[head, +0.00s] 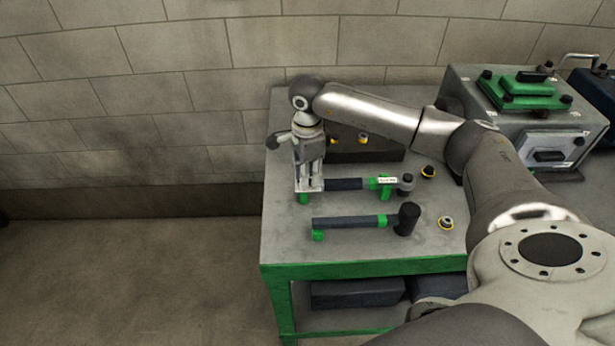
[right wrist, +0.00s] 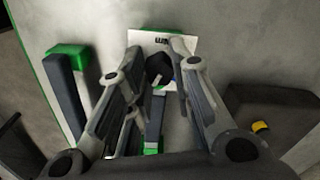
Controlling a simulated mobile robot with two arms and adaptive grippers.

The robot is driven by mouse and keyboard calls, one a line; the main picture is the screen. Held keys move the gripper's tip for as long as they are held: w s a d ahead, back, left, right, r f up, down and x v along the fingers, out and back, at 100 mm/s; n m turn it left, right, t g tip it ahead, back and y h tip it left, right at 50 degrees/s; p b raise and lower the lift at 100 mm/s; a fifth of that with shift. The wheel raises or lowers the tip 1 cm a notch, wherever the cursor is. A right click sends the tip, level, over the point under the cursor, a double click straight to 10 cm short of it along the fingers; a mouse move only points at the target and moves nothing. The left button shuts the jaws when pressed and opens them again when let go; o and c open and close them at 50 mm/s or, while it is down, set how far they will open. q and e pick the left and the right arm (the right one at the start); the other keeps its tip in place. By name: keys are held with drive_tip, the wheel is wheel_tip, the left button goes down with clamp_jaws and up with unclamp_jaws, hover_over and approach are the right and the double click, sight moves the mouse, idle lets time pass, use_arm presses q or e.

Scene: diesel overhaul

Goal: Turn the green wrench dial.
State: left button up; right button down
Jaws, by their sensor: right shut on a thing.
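A torque-type wrench (head: 345,184) with a dark handle lies on the workbench, with a green collar (head: 372,183) and a small white label near its right end. My right gripper (head: 310,187) points down and is shut on the left end of this wrench's handle; a green piece shows just below the fingers. In the right wrist view, a dark bar with a green part (right wrist: 153,146) lies between the fingers. A second wrench (head: 345,222) with green parts and a black head lies in front, apart from the gripper. My left gripper is not in view.
The green-edged workbench (head: 360,269) has bare top between the tools. Small black-and-yellow parts (head: 446,223) sit to the right. A dark box (head: 370,155) stands behind the wrench. A grey machine with a green top (head: 525,90) is at the back right, and a brick wall is behind.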

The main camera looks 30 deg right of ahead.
drive_tip(key=m+b, duration=0.1)
drive_tip(key=m, duration=0.2)
drive_tip(key=shift+f+m+b, duration=0.1)
drive_tip(key=shift+m+b, duration=0.2)
drive_tip(key=shift+m, duration=0.1)
drive_tip(key=shift+m+b, duration=0.65)
drive_tip(key=shift+m, duration=1.25)
drive_tip(key=c, duration=1.3)
unclamp_jaws()
drive_tip(key=shift+o, duration=0.2)
wheel_tip(320, 180, up, 12)
